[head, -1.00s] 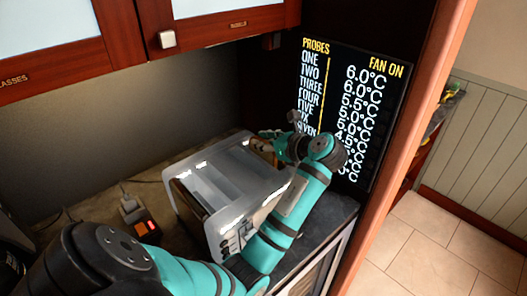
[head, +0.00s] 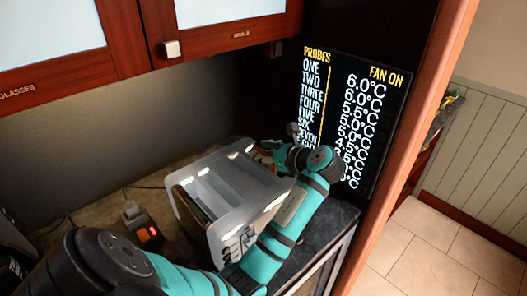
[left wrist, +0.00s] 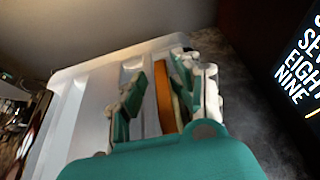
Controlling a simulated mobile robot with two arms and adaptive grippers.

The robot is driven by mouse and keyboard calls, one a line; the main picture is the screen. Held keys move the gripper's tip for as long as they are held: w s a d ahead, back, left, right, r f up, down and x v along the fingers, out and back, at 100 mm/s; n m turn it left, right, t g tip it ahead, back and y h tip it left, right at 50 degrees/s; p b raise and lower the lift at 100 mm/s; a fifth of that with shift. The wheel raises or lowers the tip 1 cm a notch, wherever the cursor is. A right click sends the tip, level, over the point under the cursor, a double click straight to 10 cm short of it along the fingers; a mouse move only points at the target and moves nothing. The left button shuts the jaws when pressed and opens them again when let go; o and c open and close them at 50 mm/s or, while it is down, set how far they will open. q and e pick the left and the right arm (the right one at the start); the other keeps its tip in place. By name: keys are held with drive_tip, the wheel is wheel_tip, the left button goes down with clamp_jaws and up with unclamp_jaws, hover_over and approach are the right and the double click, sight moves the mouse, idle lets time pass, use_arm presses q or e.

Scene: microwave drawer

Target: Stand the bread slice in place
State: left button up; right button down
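The bread slice (left wrist: 165,98) shows in the left wrist view as a narrow upright piece with an orange-brown crust, between the fingers of my left gripper (left wrist: 158,92). A strip of white shows between the slice and the left finger; the slice is close to the right finger, and I cannot tell if they touch. The white toaster (left wrist: 92,110) lies beyond and left of the slice. In the head view the toaster (head: 213,170) stands on the counter, and my left gripper (head: 268,148) is at its far right corner, mostly hidden by my wrist. My right gripper is out of view.
A dark screen with probe temperatures (head: 350,120) stands close behind my left wrist. A small device with an orange light (head: 146,231) is left of the toaster. Wall cabinets (head: 140,40) hang above. Free counter (head: 95,218) shows at the left.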

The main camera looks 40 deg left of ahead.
use_arm(q)
drive_tip(key=shift+w+d, duration=0.15)
drive_tip(key=shift+w+r, duration=0.1)
drive_tip(key=b+v, duration=0.1)
drive_tip(key=v, duration=0.3)
drive_tip(key=b+v, duration=0.1)
drive_tip(key=v, duration=0.3)
drive_tip(key=b+v, duration=0.1)
drive_tip(key=v, duration=0.3)
drive_tip(key=shift+r, duration=0.5)
